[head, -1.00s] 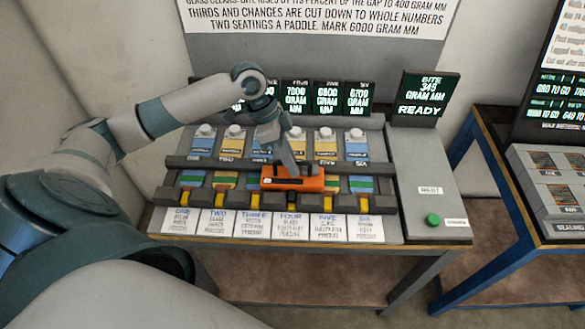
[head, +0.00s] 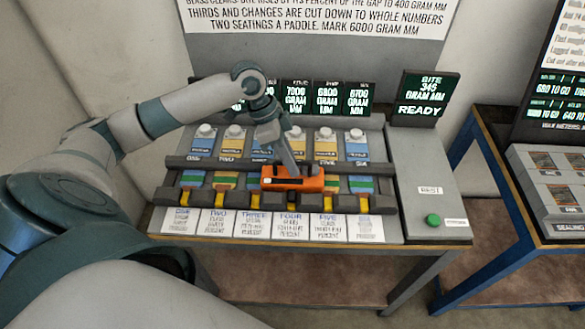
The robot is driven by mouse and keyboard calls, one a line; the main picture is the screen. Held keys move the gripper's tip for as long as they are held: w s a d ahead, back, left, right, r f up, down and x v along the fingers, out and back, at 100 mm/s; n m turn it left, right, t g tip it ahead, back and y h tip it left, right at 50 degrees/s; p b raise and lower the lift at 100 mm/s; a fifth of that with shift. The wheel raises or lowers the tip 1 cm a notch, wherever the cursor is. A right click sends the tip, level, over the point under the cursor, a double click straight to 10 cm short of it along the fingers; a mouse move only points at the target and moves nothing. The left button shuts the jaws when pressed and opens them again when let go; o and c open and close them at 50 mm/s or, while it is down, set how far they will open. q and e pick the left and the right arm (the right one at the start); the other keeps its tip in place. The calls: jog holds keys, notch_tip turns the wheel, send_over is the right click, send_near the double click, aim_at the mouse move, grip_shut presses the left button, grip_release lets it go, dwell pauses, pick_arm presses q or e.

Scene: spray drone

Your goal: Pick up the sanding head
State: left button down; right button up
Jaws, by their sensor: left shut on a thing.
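The sanding head appears to be the orange block (head: 312,184) with dark parts, lying across the middle of the row of paddles on the grey bench rig. My left gripper (head: 290,172) comes down on it from above and is shut on it. The block sits at the height of the dark rail, and I cannot tell whether it touches the rig below. The fingertips are partly hidden against the block. My right gripper is not in view.
The paddle rig (head: 190,163) has several coloured paddles and white label cards (head: 180,221) in front. Lit displays (head: 357,98) stand behind it. A green button (head: 433,220) is at the right. A blue-framed table (head: 480,257) stands further right.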

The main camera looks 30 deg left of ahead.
pick_arm(q)
jog(key=shift+r, duration=0.1)
dwell(0.3)
jog(key=shift+r+b, duration=0.4)
jog(key=shift+r, duration=0.3)
notch_tip(320, 180, up, 2)
jog(key=shift+w+r+b, duration=0.1)
jog(key=shift+r+b, duration=0.1)
jog(key=shift+b, duration=0.3)
jog(key=s+d+r+b, duration=0.2)
jog(key=d+r, duration=0.5)
jog(key=d, duration=0.4)
jog(key=shift+s+d, duration=0.2)
jog(key=shift+s, duration=0.35)
